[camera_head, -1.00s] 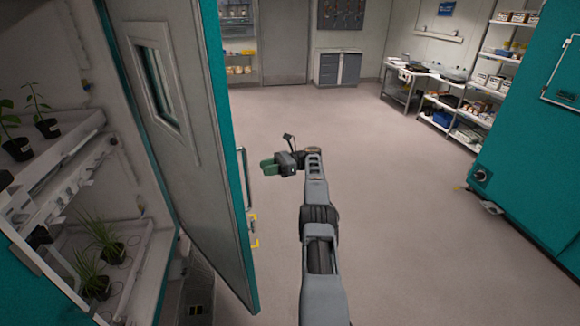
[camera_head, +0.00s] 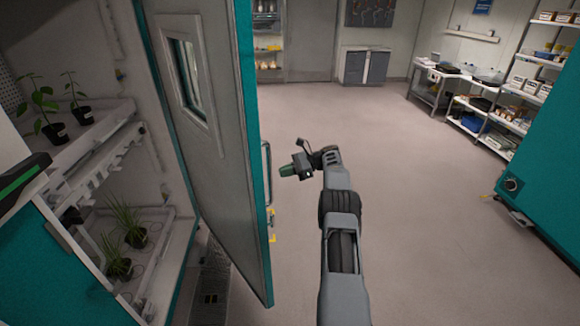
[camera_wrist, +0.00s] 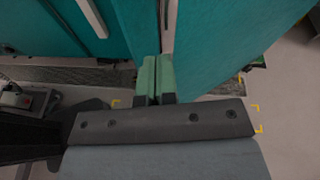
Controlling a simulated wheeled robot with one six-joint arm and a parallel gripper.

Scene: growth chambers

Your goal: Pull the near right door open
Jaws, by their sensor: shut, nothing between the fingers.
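The near right door (camera_head: 208,130) stands swung open, edge toward me, with a small window, a grey inner face and a teal outer side. Its handle (camera_head: 267,172) is on the teal side, facing right. The chamber interior shows left of the door. My gripper (camera_head: 284,171) is just right of the handle, pointing left at it, and appears apart from it. In the wrist view my green fingers (camera_wrist: 155,75) are together with nothing between them, in front of teal surfaces.
Potted plants (camera_head: 55,132) stand on the chamber shelves at the left. Another teal cabinet (camera_head: 535,190) is at the right. The floor (camera_head: 400,200) between is clear. A bench (camera_head: 440,80), shelves (camera_head: 510,100) and a grey cabinet (camera_head: 365,67) stand at the back.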

